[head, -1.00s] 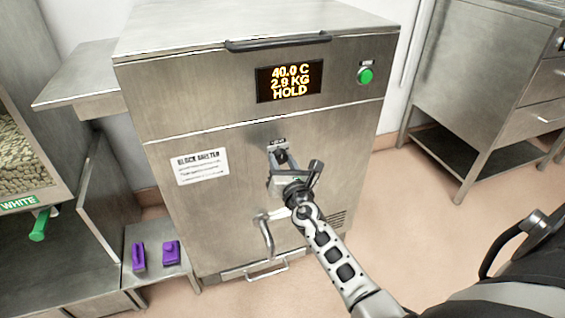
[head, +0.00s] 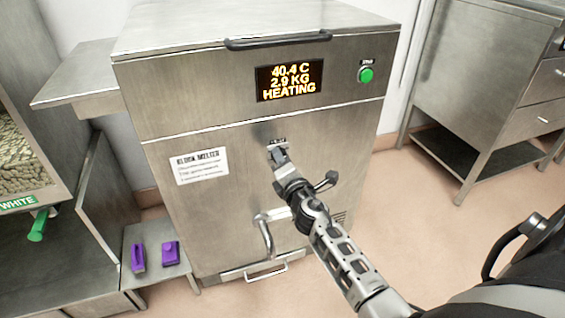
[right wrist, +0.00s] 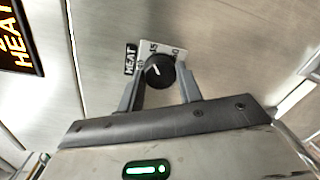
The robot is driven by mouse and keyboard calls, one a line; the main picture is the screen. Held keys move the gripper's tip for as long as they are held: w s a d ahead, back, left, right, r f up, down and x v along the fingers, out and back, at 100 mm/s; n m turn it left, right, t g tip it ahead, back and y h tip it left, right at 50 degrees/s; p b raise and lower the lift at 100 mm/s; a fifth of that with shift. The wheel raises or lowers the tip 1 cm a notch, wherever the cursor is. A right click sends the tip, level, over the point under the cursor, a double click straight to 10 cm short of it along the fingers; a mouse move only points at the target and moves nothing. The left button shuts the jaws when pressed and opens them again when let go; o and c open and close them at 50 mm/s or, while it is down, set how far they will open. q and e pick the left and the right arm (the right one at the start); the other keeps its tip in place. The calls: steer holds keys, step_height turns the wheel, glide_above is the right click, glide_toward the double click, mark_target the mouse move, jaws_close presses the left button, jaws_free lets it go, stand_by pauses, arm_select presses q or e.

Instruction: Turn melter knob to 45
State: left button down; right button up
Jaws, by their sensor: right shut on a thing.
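The block melter (head: 330,140) is a steel cabinet. Its display (head: 290,81) reads 40.4 C, 2.9 KG, HEATING. The melter knob, a round black dial with a white pointer mark, shows in the right wrist view (right wrist: 160,71) in front of a small scale plate (right wrist: 151,48) with 45 among its marks. My right gripper (right wrist: 162,88) is shut on the knob, one finger at each side. In the head view my right gripper (head: 281,158) hides most of the knob. The exact setting the pointer meets is hard to tell. My left gripper is not in view.
A green button (head: 365,75) sits right of the display. A tap-like spout (head: 265,235) and a low handle (head: 266,271) stick out below my right gripper. Two purple items (head: 170,253) lie on a low shelf at left. A steel table (head: 490,90) stands at right.

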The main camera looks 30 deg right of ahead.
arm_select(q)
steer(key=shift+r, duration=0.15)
arm_select(e)
steer(key=shift+f+m, duration=0.1)
steer(key=shift+m, duration=0.5)
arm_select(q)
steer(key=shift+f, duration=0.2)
arm_select(e)
steer(key=o, duration=1)
steer(key=shift+s, duration=0.1)
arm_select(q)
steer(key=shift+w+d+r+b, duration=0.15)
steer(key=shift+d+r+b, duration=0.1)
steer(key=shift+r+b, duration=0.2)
arm_select(e)
steer(key=v, duration=1.5)
steer(key=shift+s, duration=0.4)
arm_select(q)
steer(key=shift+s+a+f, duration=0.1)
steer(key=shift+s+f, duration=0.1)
arm_select(e)
steer(key=shift+a, duration=0.1)
